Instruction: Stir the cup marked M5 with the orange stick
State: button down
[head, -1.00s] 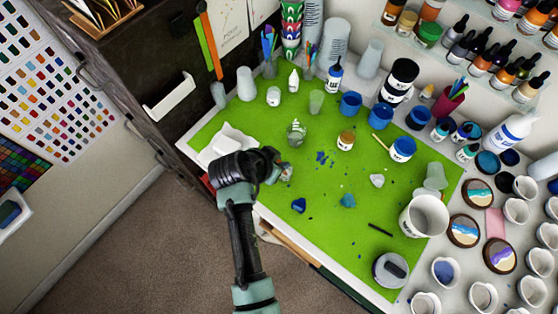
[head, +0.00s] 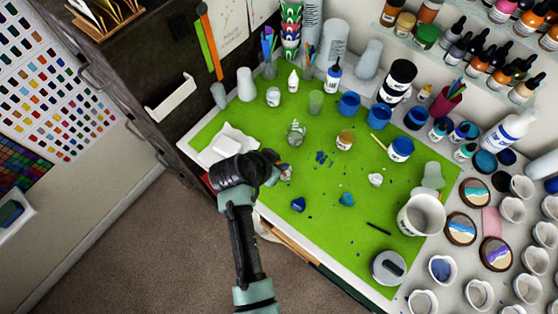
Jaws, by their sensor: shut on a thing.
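My gripper (head: 285,172) is over the front left part of the green mat (head: 330,235), at the end of my dark arm. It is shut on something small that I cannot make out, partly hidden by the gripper. Blue cups (head: 349,105) stand towards the back of the mat. A white-labelled cup with blue contents (head: 400,149) stands right of the middle. A thin yellow-orange stick (head: 379,142) lies or leans just left of that cup. I cannot read M5 on any cup. A clear cup (head: 297,132) stands just behind my gripper.
A small amber-topped jar (head: 345,140) stands mid-mat. A white bucket (head: 421,214), a round grey-lidded tub (head: 388,267) and a dark stick (head: 379,228) are at the right. A white tray (head: 228,143) is at the left. Blue lumps (head: 298,204) lie on the open front mat.

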notch_tip(320, 180, up, 6)
jog(key=s+p, duration=0.1)
jog(key=p, duration=0.4)
jog(key=shift+a+p, duration=0.35)
notch_tip(320, 180, up, 5)
jog(key=p, duration=0.3)
dwell(0.4)
dwell(0.3)
